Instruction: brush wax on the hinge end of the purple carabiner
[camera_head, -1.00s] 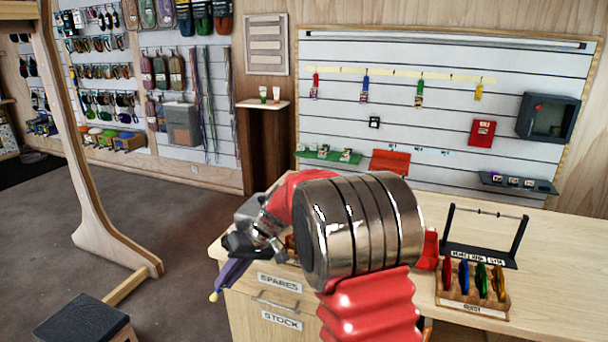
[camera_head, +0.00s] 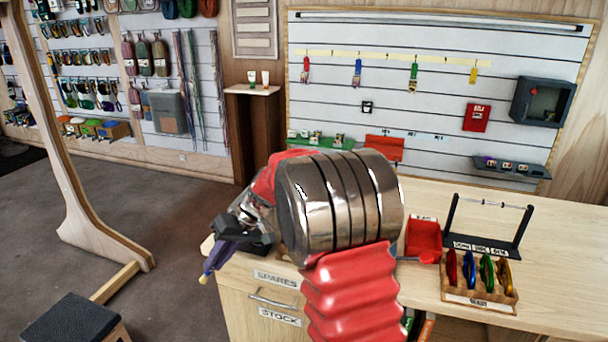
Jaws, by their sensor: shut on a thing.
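My gripper (camera_head: 240,242) is left of my large metal wrist joint, over the left end of the wooden counter. It is shut on a slim purple tool with a small yellow tip (camera_head: 218,262), which looks like a brush and points down and left past the counter edge. Its grip is partly hidden by the dark fingers. I cannot make out a purple carabiner on the counter; my arm covers part of the top. Slim red, blue, green and yellow pieces (camera_head: 487,269) stand in a wooden rack (camera_head: 480,298) at right.
Drawers marked SPARES and STOCK (camera_head: 275,298) are below. A dark-topped stool (camera_head: 75,322) and a wooden post (camera_head: 80,215) stand at left. The counter's right side is clear.

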